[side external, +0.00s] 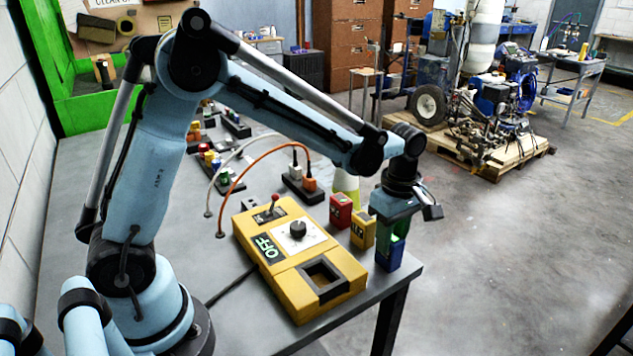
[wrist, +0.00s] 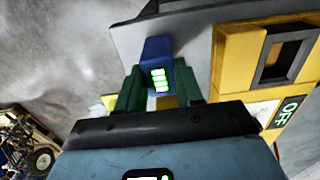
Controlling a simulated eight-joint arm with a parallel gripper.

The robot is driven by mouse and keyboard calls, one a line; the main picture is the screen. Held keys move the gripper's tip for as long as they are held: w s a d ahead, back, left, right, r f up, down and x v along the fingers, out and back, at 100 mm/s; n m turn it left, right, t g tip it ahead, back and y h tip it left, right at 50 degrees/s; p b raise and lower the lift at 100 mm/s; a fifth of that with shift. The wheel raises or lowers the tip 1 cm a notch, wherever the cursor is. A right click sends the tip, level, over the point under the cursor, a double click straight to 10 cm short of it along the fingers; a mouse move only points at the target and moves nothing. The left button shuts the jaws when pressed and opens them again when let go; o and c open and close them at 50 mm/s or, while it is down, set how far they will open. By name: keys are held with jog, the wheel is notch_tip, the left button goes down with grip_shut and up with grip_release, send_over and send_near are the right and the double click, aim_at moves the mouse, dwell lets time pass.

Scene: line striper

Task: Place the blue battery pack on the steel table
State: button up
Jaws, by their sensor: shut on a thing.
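The blue battery pack (side external: 388,260) is upright between the green fingers of my gripper (side external: 391,240), at the steel table's (side external: 222,312) near right corner. My gripper points down and is shut on the pack's upper part. The pack's bottom is at or just above the tabletop; I cannot tell whether it touches. In the wrist view the blue pack (wrist: 157,49) shows a lit green bar display between the fingers of my gripper (wrist: 160,85), with the grey tabletop (wrist: 190,25) behind it.
Left of the blue pack stand a yellow pack (side external: 362,230) and a red pack (side external: 340,211). A yellow control box (side external: 290,250) with an empty square socket (side external: 323,276) and a lit OFF sign is close by. The table edge is very near on the right.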

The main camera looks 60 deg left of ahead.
jog(key=shift+f, duration=0.2)
jog(key=o, duration=1)
jog(key=shift+r, duration=0.15)
notch_tip(320, 180, up, 12)
jog(key=shift+s+a+f+m+t, duration=0.5)
jog(key=shift+s+a+m+t, duration=0.55)
jog(key=shift+s+m, duration=1.6)
jog(key=shift+s+a+f+m+t, duration=0.7)
jog(key=shift+s+m+t, duration=0.95)
jog(key=shift+m, duration=1.7)
jog(key=shift+s+a+f+m+t, duration=0.35)
jog(key=shift+s+a+m+t, duration=0.6)
jog(key=shift+s+m, duration=1.8)
